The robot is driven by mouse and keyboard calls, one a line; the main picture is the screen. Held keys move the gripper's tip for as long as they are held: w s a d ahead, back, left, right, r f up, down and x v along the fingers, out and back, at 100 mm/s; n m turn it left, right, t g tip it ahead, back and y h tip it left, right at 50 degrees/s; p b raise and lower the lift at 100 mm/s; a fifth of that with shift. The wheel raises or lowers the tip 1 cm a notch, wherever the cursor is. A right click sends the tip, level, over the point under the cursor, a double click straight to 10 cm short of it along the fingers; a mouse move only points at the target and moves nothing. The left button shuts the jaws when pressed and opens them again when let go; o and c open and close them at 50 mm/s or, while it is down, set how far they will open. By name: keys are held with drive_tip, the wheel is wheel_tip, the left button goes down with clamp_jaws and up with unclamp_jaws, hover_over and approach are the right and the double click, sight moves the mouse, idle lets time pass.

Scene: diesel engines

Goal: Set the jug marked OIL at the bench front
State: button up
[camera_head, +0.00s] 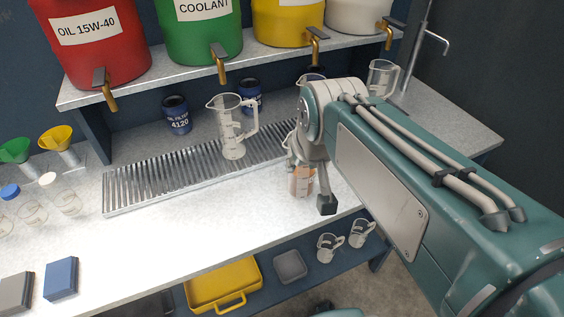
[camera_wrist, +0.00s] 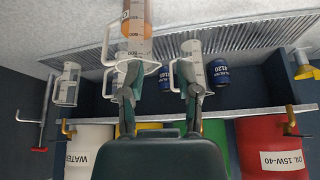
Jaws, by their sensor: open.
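A clear jug with amber liquid (camera_head: 301,182) stands on the bench top near the front edge, right of the drip grating, partly hidden by my gripper. In the wrist view this jug (camera_wrist: 138,28) is at the top, cut off by the frame, with its rim near the left finger. No OIL mark is readable on it. My gripper (camera_head: 309,178) is open; its fingers (camera_wrist: 160,84) are spread with the jug just beyond them, and I cannot tell whether they touch it. An empty tall jug (camera_head: 232,128) stands on the drip grating (camera_head: 150,186).
Drums with taps, including a red OIL 15W-40 drum (camera_head: 95,40), stand on the raised shelf. Another jug (camera_head: 381,78) is at back right. Blue filters (camera_head: 177,115) stand behind the grating. Small jugs (camera_head: 329,247) and a yellow tray (camera_head: 222,284) are below.

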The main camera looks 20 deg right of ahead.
drive_tip(key=s+a+f+n, duration=0.1)
drive_tip(key=s+a+f, duration=0.1)
drive_tip(key=s+a, duration=0.2)
drive_tip(key=s, duration=0.2)
drive_tip(key=shift+s+f+n+y, duration=0.15)
drive_tip(key=shift+s+n+y, duration=0.15)
idle(0.8)
